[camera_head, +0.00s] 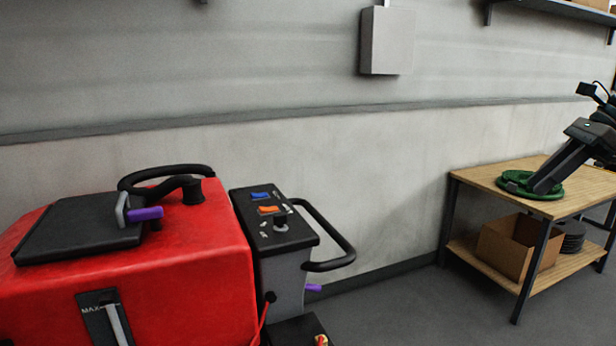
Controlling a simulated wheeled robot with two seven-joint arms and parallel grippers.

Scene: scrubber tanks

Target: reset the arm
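My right gripper (541,187) comes in at the right edge as a black arm end. Its fingers slant down and left over a green round disc (515,184) on the wooden table (495,179). The fingertips overlap the disc in the picture; I cannot tell whether they touch it or whether the fingers are apart. My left gripper is not in view. A red scrubber machine (200,260) fills the lower left, with a black lid (80,228), a purple-handled latch (146,214) and a black hose (165,170) on top.
The scrubber's control panel (290,237) and black handle (345,255) face the open floor (400,310). The table's lower shelf holds a cardboard box (505,250) and dark discs (572,240). A grey wall box (387,40) and a shelf (560,8) hang above.

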